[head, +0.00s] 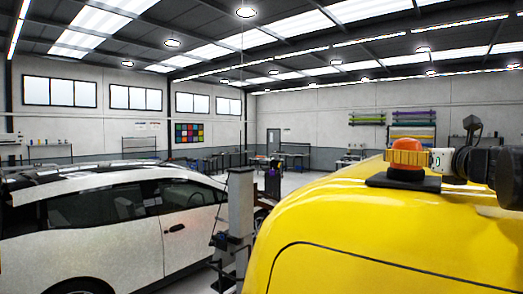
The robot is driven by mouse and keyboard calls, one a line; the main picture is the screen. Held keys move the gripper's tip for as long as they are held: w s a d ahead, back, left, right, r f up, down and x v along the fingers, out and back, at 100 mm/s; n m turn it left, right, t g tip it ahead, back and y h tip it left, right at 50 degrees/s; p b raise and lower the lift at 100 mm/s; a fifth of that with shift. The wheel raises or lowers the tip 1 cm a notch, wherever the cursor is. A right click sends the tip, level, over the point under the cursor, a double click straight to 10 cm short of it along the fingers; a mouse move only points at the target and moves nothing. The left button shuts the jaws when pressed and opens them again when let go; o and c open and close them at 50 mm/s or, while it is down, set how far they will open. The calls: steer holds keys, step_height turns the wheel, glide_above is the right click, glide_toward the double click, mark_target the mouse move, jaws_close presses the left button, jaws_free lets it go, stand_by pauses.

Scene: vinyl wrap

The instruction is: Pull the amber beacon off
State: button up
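The amber beacon (407,145) is at the right in the head view, on top of a yellow vehicle body (370,235). It is orange with a wider ribbed band and a darker red-orange lower part. It stands upright over a flat black base (395,182); I cannot tell whether it touches it. My gripper (440,160) comes in from the right edge, close beside the beacon. A pale part with a green mark lies between the beacon and the dark arm links. The fingers cannot be made out, so their state and any contact with the beacon are unclear.
A white car (110,225) stands at the left. A grey post (241,215) stands between the two vehicles. Workbenches and racks line the far wall. The curved yellow surface lies below the beacon, and the space above it is open.

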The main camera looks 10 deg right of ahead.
steer(key=shift+w+d, duration=0.1)
steer(key=shift+w, duration=1)
steer(key=c, duration=1.5)
steer(key=o, duration=0.6)
steer(key=shift+c, duration=0.2)
steer(key=c, duration=0.5)
steer(key=shift+o, duration=0.2)
steer(key=shift+r+p, duration=0.75)
